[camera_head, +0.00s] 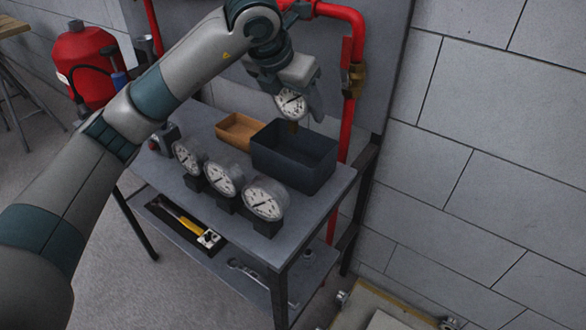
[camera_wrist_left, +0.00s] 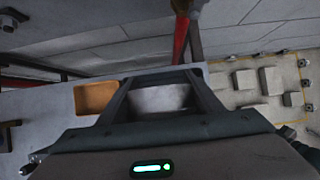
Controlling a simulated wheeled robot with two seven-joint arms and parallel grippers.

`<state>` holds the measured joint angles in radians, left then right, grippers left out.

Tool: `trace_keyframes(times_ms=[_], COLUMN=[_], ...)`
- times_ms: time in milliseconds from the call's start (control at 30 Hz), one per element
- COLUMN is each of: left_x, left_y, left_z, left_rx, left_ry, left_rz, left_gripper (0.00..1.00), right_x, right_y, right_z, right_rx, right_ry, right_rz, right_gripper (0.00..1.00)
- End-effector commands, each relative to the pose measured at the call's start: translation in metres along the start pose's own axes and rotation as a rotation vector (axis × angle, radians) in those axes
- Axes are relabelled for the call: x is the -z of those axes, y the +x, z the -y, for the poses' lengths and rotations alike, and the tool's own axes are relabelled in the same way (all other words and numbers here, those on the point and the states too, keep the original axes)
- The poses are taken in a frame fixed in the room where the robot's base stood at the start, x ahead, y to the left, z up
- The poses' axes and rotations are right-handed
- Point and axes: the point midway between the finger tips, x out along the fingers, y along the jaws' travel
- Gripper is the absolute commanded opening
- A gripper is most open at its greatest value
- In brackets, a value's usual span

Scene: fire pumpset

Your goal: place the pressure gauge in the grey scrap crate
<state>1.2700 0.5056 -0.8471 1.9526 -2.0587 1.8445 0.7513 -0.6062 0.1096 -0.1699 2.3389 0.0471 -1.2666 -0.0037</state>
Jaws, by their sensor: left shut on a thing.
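My left gripper (camera_head: 300,98) is shut on a pressure gauge (camera_head: 289,104) with a white dial and brass stem. It holds the gauge above the dark grey crate (camera_head: 274,167), near its back side, in the head view. The stem's lower end is close to the crate's opening; I cannot tell whether it is below the rim. In the left wrist view the held gauge (camera_wrist_left: 158,99) shows as a pale shape between the fingers. The crate is mostly hidden there by the gripper. My right gripper is in neither view.
Several other gauges (camera_head: 222,180) stand on dark blocks along the table's front. An orange-brown tray (camera_head: 237,128) sits left of the crate. Red pipes (camera_head: 347,100) rise behind the table (camera_head: 163,179). A red tank (camera_head: 88,70) stands at left. Tools lie on the lower shelf.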

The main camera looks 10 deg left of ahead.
Motion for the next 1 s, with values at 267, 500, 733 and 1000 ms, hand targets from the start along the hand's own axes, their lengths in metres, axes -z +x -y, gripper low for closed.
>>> trace_keyframes(times_ms=[267, 500, 733, 1000], left_x=[0.004, 0.022, 0.031, 0.031], left_y=[0.007, 0.037, 0.054, 0.054], left_z=[0.0, 0.001, 0.0, 0.0], left_rx=[0.001, 0.002, 0.002, 0.001], left_ry=[0.001, 0.002, 0.001, 0.002], left_rz=[-0.001, -0.004, 0.0, 0.0], left_gripper=[0.31, 0.31, 0.31, 0.31], right_x=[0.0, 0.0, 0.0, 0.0], right_y=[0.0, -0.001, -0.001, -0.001], right_z=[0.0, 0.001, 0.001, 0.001], right_rx=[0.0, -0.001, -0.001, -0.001], right_ry=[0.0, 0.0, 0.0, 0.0], right_rz=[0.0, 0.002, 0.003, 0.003], right_gripper=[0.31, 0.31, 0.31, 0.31])
